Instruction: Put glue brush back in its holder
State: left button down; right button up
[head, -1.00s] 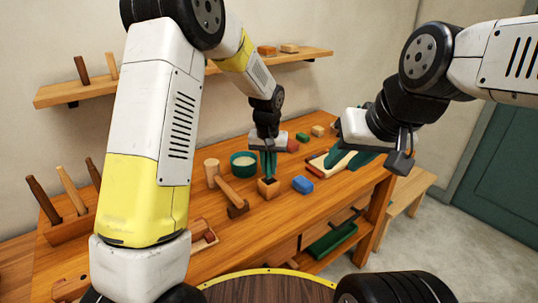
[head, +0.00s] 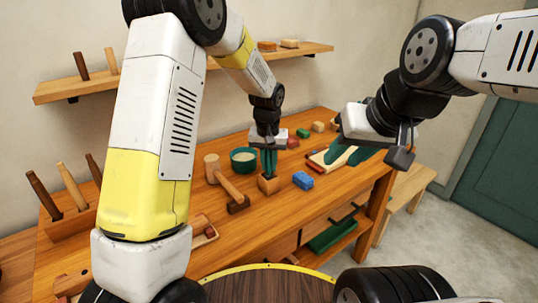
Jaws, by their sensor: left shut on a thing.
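The small wooden block-shaped holder (head: 269,185) stands on the workbench near its middle. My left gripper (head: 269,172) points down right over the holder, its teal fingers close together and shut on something. The thing between them looks to be the glue brush, but the fingers hide it. I cannot tell whether the brush is inside the holder or just above it. My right gripper (head: 347,160) is at the right over the bench, its teal fingers spread apart and empty.
A wooden mallet (head: 226,186) lies left of the holder, with a green bowl (head: 243,160) behind it. A blue block (head: 303,180) sits just to the right. Upright handles stand in a rack (head: 70,227) at far left. The bench (head: 275,218) is clear in front.

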pick_arm(q)
jog(key=c, duration=1.2)
grip_release()
jog(key=shift+c, duration=0.2)
jog(key=shift+s+a+r, duration=0.1)
jog(key=shift+s+r, duration=0.1)
jog(key=shift+r, duration=1.1)
jog(key=shift+s+d+r, duration=0.1)
jog(key=shift+s+r, duration=0.05)
jog(key=shift+r, duration=1.15)
jog(key=shift+s+a+r, duration=0.1)
jog(key=shift+s+r, duration=0.1)
jog(key=shift+r, duration=1.1)
